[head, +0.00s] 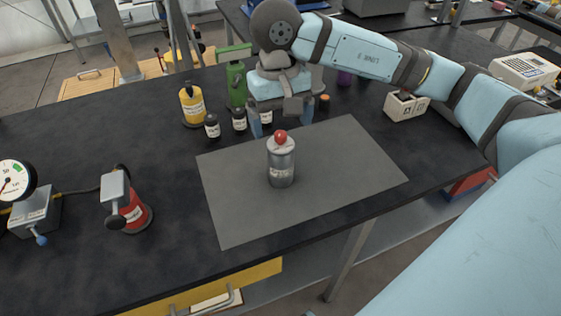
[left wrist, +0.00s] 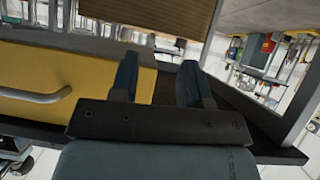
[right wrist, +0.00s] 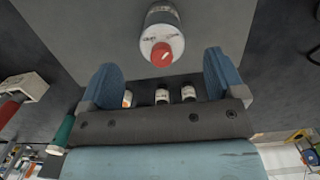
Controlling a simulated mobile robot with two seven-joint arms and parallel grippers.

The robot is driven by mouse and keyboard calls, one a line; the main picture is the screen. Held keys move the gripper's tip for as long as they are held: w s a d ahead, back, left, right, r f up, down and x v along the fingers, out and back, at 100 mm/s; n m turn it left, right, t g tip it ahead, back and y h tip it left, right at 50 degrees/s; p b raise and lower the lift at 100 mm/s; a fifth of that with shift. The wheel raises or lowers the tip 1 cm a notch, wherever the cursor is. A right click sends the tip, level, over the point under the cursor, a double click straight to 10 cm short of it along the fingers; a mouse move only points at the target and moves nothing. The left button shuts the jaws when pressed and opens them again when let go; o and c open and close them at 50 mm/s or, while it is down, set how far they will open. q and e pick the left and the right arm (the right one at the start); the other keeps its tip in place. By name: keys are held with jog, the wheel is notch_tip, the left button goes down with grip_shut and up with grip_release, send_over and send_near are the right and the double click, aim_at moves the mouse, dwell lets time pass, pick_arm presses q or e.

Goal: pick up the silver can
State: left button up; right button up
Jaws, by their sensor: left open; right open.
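The silver can (head: 281,168) stands upright on the grey mat (head: 345,170), with a red ball on its top. My right gripper (head: 281,120) is open and empty behind the can, its fingers pointing down. In the right wrist view the can (right wrist: 162,20) is ahead of the gap between the open fingers (right wrist: 160,68), apart from them. My left gripper (left wrist: 157,68) is open and empty in the left wrist view, facing a yellow drawer front; it does not show in the head view.
Several small dark bottles (head: 212,126), a yellow bottle (head: 192,104) and a green bottle (head: 236,84) stand behind the mat, close to my right gripper. A red device (head: 134,214) and a gauge box (head: 36,214) stand at left. The mat around the can is clear.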

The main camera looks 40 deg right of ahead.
aim_at(281, 133)
notch_tip(281, 133, down, 6)
jog(key=shift+s+r, duration=0.1)
jog(key=shift+s, duration=0.05)
jog(key=shift+a, duration=0.1)
jog(key=shift+r, duration=0.1)
grip_shut()
dwell(0.4)
